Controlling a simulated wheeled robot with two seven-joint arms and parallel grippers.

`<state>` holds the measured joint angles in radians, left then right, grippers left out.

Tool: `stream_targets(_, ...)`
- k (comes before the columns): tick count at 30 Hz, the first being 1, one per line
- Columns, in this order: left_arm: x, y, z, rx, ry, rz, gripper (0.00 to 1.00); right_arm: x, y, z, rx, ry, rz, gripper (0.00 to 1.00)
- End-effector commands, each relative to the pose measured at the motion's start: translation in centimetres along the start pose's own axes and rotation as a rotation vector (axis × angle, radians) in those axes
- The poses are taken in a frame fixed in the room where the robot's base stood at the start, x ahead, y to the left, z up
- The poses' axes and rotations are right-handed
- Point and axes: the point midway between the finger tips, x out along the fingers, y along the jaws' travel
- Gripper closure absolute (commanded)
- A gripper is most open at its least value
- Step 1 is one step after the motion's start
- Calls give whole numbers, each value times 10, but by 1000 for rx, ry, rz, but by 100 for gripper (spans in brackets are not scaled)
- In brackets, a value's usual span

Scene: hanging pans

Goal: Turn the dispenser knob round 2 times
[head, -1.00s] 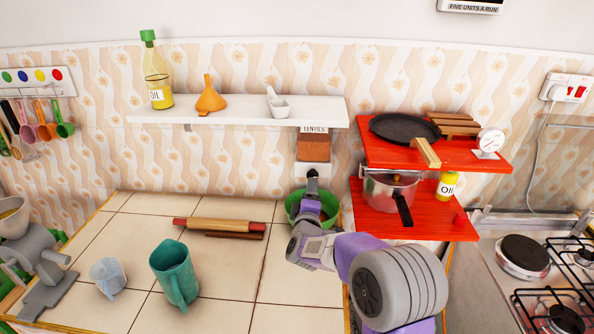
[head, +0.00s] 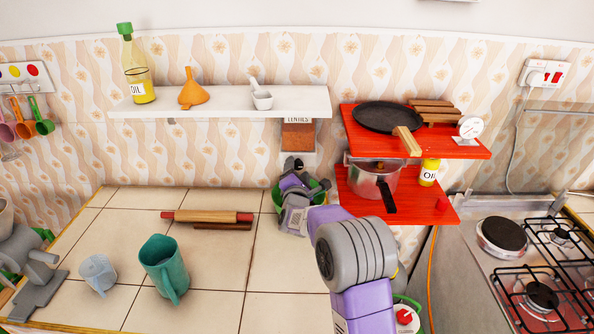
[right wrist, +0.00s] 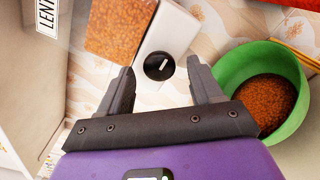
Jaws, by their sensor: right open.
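The lentil dispenser (head: 298,136) hangs on the wall under the white shelf, with orange lentils behind its clear front. Its round black knob (right wrist: 159,66) with a white mark shows in the right wrist view, on the white lower body (right wrist: 176,30). My right gripper (right wrist: 160,76) is open, with one finger on each side of the knob in that view; I cannot tell whether they touch it. In the head view my right gripper (head: 293,167) is just below the dispenser and hides the knob. My left gripper is not in view.
A green bowl (right wrist: 232,66) with lentils stands beside the gripper, below the dispenser. Red shelves (head: 362,208) with a pot (head: 372,182) and a pan (head: 388,117) are close on the right.

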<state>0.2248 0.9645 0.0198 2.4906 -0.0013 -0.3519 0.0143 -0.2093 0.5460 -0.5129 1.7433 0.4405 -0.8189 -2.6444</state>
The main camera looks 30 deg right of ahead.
Motion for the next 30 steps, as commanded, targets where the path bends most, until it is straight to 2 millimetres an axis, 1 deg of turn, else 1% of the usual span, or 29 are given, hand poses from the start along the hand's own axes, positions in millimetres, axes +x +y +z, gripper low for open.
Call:
stream_targets(1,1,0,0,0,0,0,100,5,0,0,0,-1,0,35)
stream_targets(5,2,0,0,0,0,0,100,12,0,0,1,0,0,35)
stream_targets(14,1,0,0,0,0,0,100,13,0,0,2,1,-1,35)
stream_targets(17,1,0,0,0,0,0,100,13,0,0,2,1,0,49)
stream_targets(25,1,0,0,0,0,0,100,13,0,0,2,0,0,90)
stream_targets(30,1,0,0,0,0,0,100,13,0,0,9,0,0,91)
